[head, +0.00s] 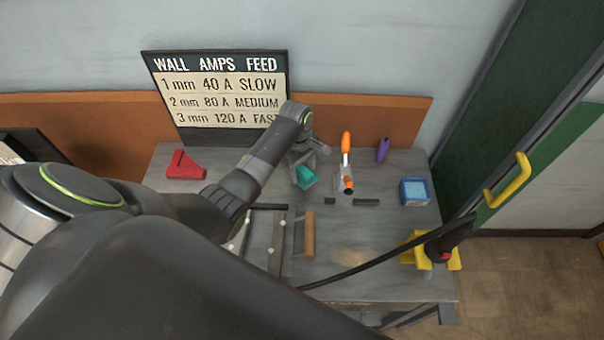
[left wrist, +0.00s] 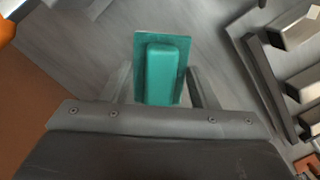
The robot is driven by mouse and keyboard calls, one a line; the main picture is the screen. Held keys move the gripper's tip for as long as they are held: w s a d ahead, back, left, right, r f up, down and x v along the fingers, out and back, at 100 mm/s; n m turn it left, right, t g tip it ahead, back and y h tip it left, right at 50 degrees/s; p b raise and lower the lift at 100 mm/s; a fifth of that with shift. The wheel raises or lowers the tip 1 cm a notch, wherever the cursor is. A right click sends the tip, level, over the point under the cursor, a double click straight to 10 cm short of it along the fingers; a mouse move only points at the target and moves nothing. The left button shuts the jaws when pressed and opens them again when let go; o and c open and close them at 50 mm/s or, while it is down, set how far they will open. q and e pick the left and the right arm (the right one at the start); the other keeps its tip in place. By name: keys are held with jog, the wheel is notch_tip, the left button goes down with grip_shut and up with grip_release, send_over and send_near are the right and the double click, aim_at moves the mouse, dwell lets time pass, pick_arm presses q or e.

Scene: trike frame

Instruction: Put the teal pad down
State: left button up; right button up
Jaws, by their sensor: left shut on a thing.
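The teal pad (head: 306,178) is at the end of my left arm, over the back middle of the grey workbench (head: 385,235). My left gripper (head: 303,168) is shut on it. In the left wrist view the teal pad (left wrist: 163,70) shows a flat plate with a raised block, between the two fingers of the left gripper (left wrist: 163,88). I cannot tell whether the pad touches the bench top. My right gripper is not in view.
An orange-handled tool (head: 346,160), a purple item (head: 382,150) and a blue box (head: 414,191) stand right of the pad. A red wedge (head: 184,167) lies left. Metal bars and a brown cylinder (head: 309,236) lie in front. A torch in a yellow holder (head: 420,255) sits front right.

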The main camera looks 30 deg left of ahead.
aim_at(302, 175)
pick_arm(q)
jog(key=shift+f, duration=1.45)
jog(key=shift+f, duration=0.1)
jog(key=o, duration=1)
jog(key=r, duration=0.4)
jog(key=a+r, duration=0.1)
jog(key=r, duration=0.7)
jog(key=shift+w+a+r+b, duration=0.1)
jog(key=shift+w+a+b, duration=0.1)
jog(key=shift+b, duration=0.1)
